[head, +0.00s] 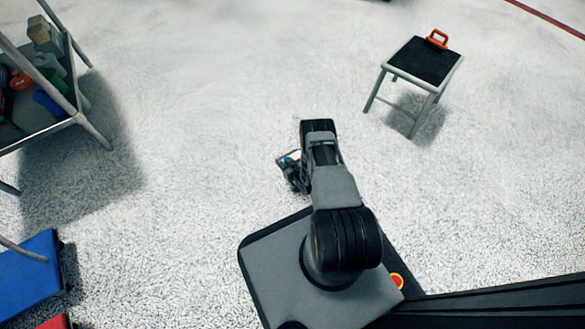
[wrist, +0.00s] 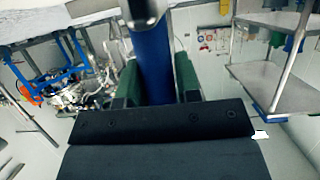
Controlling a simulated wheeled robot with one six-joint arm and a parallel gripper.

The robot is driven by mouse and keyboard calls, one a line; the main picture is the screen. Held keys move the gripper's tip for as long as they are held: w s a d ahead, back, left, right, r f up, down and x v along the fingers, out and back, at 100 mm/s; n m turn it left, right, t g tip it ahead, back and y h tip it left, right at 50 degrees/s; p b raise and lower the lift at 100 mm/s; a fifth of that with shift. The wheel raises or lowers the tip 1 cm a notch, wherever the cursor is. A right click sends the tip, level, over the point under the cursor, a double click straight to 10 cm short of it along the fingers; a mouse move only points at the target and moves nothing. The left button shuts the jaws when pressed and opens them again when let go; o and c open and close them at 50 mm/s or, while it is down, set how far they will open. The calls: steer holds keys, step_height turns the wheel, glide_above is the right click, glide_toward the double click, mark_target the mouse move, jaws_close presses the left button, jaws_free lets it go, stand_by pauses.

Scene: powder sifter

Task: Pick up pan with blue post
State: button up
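My gripper (wrist: 158,82) has two green-padded fingers in the wrist view. A blue post (wrist: 152,60) stands between them and fills the gap, so the gripper appears shut on it. A dark rounded piece (wrist: 141,12) shows at the top of the post. A pan cannot be made out clearly; it may be cut off or hidden. In the head view my gripper (head: 291,170) is mostly hidden beside my arm, over open floor, with small green, blue and pale patches there.
A metal cart (head: 40,135) with several coloured items is at upper left. A blue bin (head: 25,272) is at lower left. A metal shelf (wrist: 275,82) shows at right. Floor between is clear.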

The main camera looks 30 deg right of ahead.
jaws_close()
steer(key=shift+d, duration=0.15)
stand_by(0.8)
